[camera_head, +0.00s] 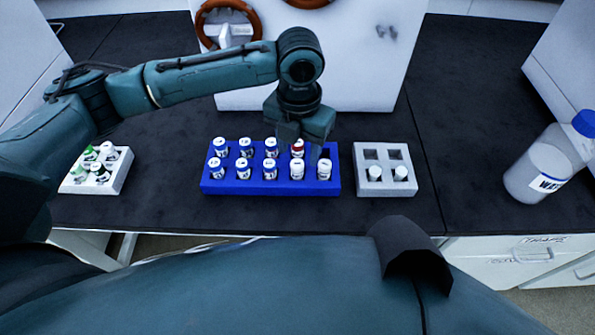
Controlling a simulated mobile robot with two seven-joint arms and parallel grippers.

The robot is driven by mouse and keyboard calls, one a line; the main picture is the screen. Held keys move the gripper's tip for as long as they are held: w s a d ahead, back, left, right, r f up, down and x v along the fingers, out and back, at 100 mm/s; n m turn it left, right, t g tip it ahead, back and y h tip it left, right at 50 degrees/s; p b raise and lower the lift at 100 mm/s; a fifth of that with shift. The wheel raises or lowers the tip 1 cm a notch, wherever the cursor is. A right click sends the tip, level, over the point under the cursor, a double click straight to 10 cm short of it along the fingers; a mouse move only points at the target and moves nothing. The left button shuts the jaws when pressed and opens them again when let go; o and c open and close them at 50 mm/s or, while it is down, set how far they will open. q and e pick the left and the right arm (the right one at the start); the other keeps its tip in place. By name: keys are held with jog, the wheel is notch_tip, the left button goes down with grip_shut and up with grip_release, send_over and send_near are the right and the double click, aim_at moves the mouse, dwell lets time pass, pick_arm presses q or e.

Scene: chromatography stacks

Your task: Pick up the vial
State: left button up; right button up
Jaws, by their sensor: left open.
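A blue rack (270,188) on the dark bench holds several vials. Most have blue caps, such as the front-left blue-capped vial (216,168). A red-capped vial (297,149) stands in the back row, with two white-capped vials, (297,170) and (324,169), in the front row right of the blue caps. My left gripper (303,143) is open and points down over the back right of the rack, close to the red-capped vial. Its fingers partly hide the back-right slot, and I cannot tell whether they touch the vial. My right gripper is not in view.
A grey rack (388,189) at right holds two white-capped vials in front; its back slots are empty. A white rack (118,181) at left holds green- and black-capped vials. A white instrument (365,80) stands behind, and a blue-capped bottle (545,165) at far right.

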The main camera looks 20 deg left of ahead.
aim_at(297, 164)
pick_arm(q)
jog(key=f, duration=0.5)
jog(key=shift+a+f, duration=0.2)
jog(key=shift+f, duration=0.2)
jog(key=shift+w, duration=0.1)
jog(key=c, duration=1.1)
